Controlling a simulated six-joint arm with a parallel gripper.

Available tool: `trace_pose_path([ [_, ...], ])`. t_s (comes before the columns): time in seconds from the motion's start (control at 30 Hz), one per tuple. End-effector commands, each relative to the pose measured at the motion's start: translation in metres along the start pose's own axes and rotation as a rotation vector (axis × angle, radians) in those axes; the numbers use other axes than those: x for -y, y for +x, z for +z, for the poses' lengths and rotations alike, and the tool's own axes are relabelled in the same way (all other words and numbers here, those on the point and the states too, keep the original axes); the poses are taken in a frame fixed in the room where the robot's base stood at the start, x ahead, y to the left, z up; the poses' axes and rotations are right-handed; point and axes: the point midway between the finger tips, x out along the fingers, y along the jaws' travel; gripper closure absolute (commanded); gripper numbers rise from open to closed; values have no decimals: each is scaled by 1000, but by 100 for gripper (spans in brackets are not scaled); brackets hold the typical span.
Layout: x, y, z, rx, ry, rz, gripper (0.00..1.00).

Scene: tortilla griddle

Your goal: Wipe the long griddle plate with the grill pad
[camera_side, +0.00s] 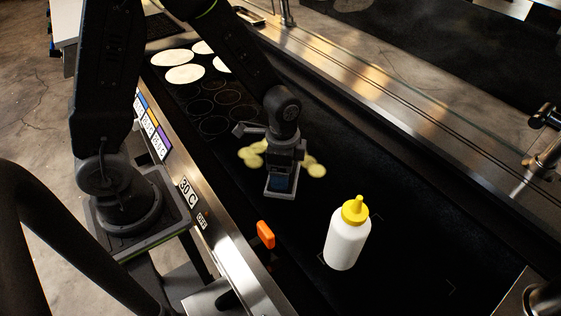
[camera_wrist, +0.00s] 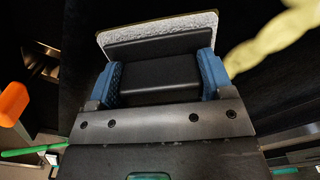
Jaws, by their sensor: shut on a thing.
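My gripper (camera_wrist: 160,80) points down in the wrist view, its blue fingers shut on the black handle of the grill pad (camera_wrist: 158,26). The pad has a light, rough edge. In the side view my gripper (camera_side: 281,178) is low over the middle of the long black griddle plate (camera_side: 300,230), with the pad (camera_side: 281,195) under it. I cannot tell whether the pad touches the plate. Yellowish smears (camera_side: 314,168) lie on the plate on both sides of my gripper, and part is hidden behind it. One smear (camera_wrist: 275,42) shows at the upper right in the wrist view.
A white bottle with a yellow cap (camera_side: 347,235) stands on the plate at the right. Several white tortillas (camera_side: 185,74) lie at the far end, beside drawn circles (camera_side: 214,125). An orange handle (camera_side: 265,234) sticks up at the front edge. A steel rail (camera_side: 400,130) runs along the back.

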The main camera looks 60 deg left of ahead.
Motion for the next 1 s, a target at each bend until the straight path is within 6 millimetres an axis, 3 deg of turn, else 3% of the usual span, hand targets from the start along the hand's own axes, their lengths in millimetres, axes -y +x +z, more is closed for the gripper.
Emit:
trace_pose_path([
  [0.17, 1, 2, 1, 0, 0, 0, 49],
  [0.53, -21, -2, 2, 0, 0, 1, 49],
  [0.8, -20, -2, 3, -1, -2, 0, 49],
  [1.0, -6, -1, 16, -1, -6, 0, 49],
])
